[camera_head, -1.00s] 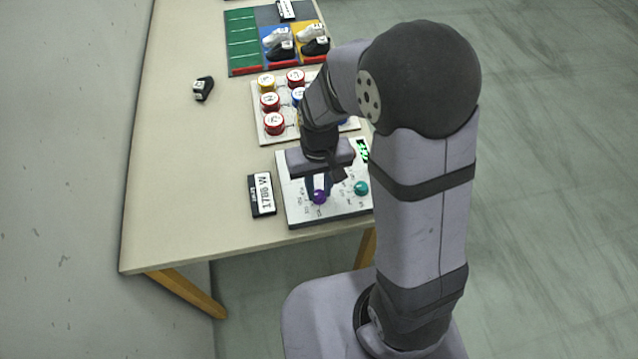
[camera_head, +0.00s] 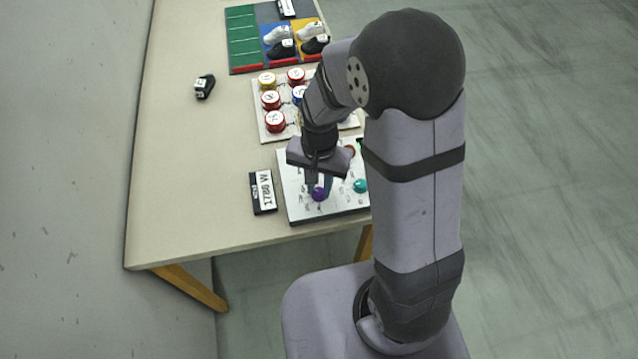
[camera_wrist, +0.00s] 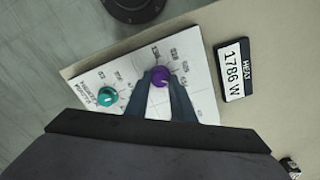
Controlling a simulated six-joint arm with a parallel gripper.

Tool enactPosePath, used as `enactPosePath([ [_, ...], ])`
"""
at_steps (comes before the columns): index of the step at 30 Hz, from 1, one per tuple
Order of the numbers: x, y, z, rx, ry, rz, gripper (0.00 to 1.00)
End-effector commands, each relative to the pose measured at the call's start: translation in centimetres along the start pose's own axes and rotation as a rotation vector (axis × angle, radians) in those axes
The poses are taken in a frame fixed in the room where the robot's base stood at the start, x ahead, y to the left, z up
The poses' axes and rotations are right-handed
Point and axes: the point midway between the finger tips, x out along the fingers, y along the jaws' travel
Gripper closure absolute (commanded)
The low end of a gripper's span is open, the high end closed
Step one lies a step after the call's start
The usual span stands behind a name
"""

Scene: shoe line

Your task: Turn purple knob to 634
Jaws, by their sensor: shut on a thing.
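The purple knob (camera_head: 319,194) stands on the white control panel (camera_head: 295,211) near the front edge of the table. It also shows in the wrist view (camera_wrist: 160,76), between the fingertips of my gripper (camera_wrist: 158,84). My gripper (camera_head: 319,184) is shut on this knob from above. The knob has printed numbers around it, too small to read surely. A teal knob (camera_head: 360,186) is on the same panel, and in the wrist view it lies left of the purple one (camera_wrist: 108,96).
A black display (camera_head: 263,192) reading 1786 W lies left of the panel. Behind are a board with red, yellow and blue round pieces (camera_head: 275,122) and a coloured tray (camera_head: 240,70) with shoes. A small black shoe (camera_head: 204,87) lies at left.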

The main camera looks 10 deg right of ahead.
Motion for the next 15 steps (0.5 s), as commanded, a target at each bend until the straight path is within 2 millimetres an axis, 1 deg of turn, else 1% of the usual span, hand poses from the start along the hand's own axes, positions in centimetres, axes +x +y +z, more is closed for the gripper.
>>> enactPosePath([
  [10, -0.08, -0.08, -0.14, 0.001, 0.004, -0.003, 1.0],
  [11, -0.08, -0.08, -0.14, 0.001, 0.004, -0.003, 0.73],
  [12, -0.07, -0.08, -0.13, 0.001, 0.004, -0.002, 0.64],
  [13, -0.07, -0.07, -0.12, 0.001, 0.003, -0.002, 0.59],
  [15, -0.06, -0.06, -0.1, 0.001, 0.003, -0.002, 0.59],
])
